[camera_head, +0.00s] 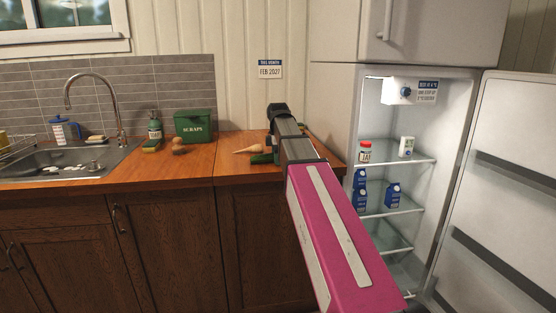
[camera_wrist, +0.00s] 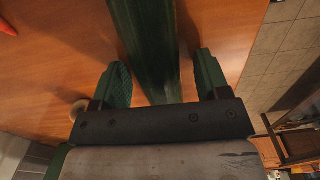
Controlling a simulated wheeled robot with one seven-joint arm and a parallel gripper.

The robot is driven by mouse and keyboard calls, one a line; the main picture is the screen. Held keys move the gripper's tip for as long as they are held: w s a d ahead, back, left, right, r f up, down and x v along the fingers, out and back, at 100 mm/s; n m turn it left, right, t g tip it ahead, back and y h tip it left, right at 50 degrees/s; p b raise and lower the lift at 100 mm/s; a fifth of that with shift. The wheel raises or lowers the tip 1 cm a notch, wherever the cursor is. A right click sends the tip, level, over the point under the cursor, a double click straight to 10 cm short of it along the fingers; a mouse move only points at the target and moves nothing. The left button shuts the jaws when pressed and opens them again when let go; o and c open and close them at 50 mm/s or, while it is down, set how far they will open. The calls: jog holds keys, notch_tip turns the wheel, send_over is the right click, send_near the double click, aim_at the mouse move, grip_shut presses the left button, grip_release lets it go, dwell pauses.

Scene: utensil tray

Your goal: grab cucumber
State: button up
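A long dark green cucumber (camera_wrist: 148,40) lies on the wooden counter in the wrist view, running from the top edge down between my fingers. My gripper (camera_wrist: 161,62) is open, with one green finger on each side of it. A gap shows between each finger and the cucumber. The cucumber's near end is hidden behind the gripper body. In the head view my arm reaches over the right part of the counter, and it largely hides the gripper and cucumber.
A brown rounded item (camera_head: 178,146), a green scraps box (camera_head: 195,125) and a soap bottle (camera_head: 155,127) stand farther left, before the sink (camera_head: 108,158). An open fridge (camera_head: 425,180) is at right.

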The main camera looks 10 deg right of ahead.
jog(key=c, duration=0.9)
jog(key=shift+r, duration=0.1)
